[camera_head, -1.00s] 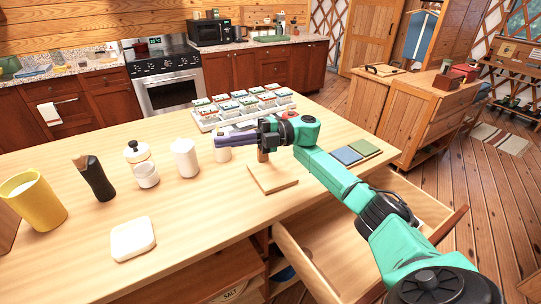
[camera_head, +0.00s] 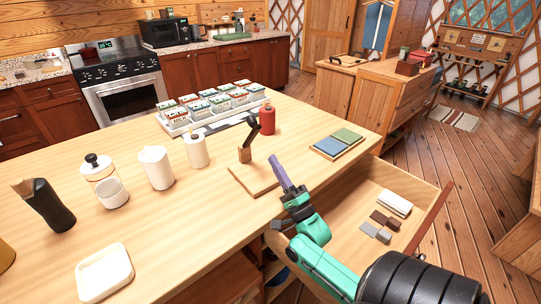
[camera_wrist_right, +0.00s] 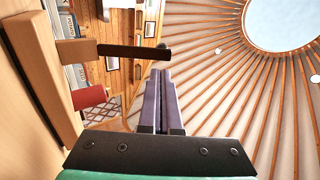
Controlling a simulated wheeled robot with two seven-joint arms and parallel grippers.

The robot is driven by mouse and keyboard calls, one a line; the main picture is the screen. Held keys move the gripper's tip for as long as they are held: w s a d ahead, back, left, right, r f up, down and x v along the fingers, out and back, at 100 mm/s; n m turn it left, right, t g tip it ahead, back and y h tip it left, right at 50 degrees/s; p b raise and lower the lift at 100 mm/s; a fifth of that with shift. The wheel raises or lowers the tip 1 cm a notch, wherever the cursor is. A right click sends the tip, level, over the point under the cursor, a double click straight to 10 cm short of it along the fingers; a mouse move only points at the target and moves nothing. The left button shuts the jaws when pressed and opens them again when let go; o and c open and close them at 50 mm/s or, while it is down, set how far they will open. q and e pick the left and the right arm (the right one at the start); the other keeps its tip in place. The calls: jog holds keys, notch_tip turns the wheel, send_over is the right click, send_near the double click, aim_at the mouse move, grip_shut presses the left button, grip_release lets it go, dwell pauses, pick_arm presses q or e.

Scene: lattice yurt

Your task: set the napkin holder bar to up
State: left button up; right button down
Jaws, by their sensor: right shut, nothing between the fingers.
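The napkin holder has a flat wooden base (camera_head: 262,181) on the table, with a short wooden post (camera_head: 244,154) on it. Its dark bar (camera_head: 252,133) rises from the post, leaning to the right, with its upper end well above the base. In the right wrist view the bar (camera_wrist_right: 135,52) sticks out from the post (camera_wrist_right: 76,52), clear of the fingers. My right gripper (camera_head: 277,163) is shut and empty, in front and to the right of the post, apart from the bar. The gripper (camera_wrist_right: 160,95) also shows in the wrist view. My left gripper is out of view.
A red bottle (camera_head: 267,118) stands behind the holder. Green and blue tiles (camera_head: 338,144) lie to the right, a rack of small packets (camera_head: 212,104) behind. White containers (camera_head: 156,168) stand left. An open drawer (camera_head: 345,222) lies below my right arm.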

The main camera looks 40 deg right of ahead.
aim_at(256, 132)
jog(key=p+x, duration=0.2)
jog(key=x, duration=0.5)
jog(key=shift+w+a+r, duration=0.1)
jog(key=shift+w+r, duration=0.05)
jog(key=shift+r, duration=0.05)
